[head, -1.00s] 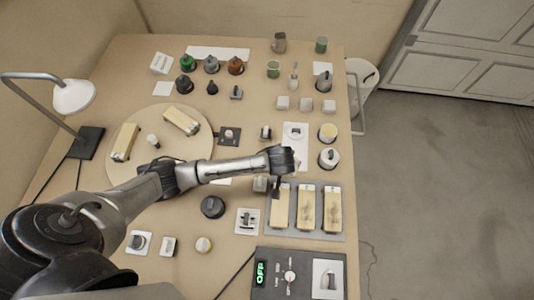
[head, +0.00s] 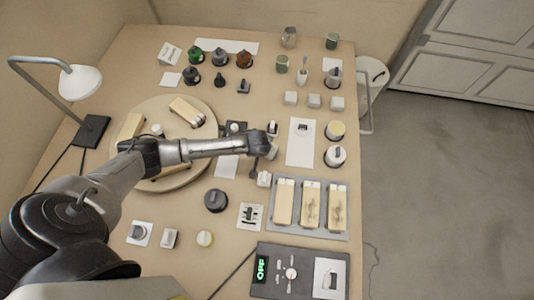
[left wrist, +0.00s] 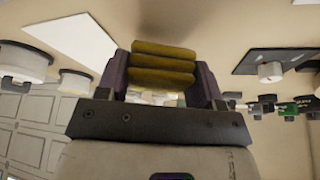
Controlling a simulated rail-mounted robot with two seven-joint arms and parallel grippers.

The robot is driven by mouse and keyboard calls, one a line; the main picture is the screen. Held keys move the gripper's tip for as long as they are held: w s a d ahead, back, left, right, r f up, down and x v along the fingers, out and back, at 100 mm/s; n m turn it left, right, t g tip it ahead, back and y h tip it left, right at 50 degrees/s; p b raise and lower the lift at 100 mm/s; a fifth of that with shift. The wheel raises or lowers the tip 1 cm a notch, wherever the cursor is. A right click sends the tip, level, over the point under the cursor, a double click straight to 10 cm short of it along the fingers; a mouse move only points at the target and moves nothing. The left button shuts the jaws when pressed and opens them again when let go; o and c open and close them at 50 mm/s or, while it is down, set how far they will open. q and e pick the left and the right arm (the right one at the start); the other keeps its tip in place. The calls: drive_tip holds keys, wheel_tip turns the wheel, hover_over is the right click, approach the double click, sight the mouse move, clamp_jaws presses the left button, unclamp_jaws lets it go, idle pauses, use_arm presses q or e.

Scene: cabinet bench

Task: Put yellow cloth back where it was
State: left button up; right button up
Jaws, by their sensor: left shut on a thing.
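My left gripper (head: 254,168) hangs from the arm over the middle of the bench, just beyond the upper left corner of the grey tray. In the left wrist view, my left gripper (left wrist: 165,70) is shut on a yellow folded, ridged thing (left wrist: 163,63), which looks like the yellow cloth. It is held between the two dark fingers. The cloth cannot be made out in the head view. My right gripper is not in view.
The grey tray (head: 341,232) holds three wooden blocks. A round board (head: 160,104) with wooden blocks lies left, partly behind my arm. White card (head: 300,158), small cubes, knobs and jars crowd the bench. A control box (head: 300,258) stands in front; a lamp (head: 80,82) stands left.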

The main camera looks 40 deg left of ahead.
use_arm(q)
wheel_tip(320, 180, down, 4)
drive_tip(key=shift+r+b, duration=0.25)
drive_tip(key=shift+b, duration=0.2)
drive_tip(key=shift+f, duration=0.15)
drive_tip(key=o, duration=0.9)
drive_tip(key=shift+r, duration=0.2)
drive_tip(key=a+p+v, duration=0.1)
drive_tip(key=p+v, duration=0.2)
drive_tip(key=v, duration=0.7)
drive_tip(key=s+d+r+m+h, duration=0.2)
drive_tip(key=s+d+r+m, duration=0.1)
drive_tip(key=s+d, duration=0.9)
drive_tip(key=shift+m+g+y, duration=0.4)
drive_tip(key=shift+m, duration=0.3)
drive_tip(key=s+a+r, duration=0.1)
drive_tip(key=s, duration=0.2)
drive_tip(key=s+r, duration=0.1)
drive_tip(key=s, duration=0.3)
drive_tip(key=s+a+r, duration=0.1)
drive_tip(key=s+r, duration=0.1)
drive_tip(key=s, duration=0.2)
drive_tip(key=shift+s+a, duration=0.2)
drive_tip(key=shift+a, duration=0.2)
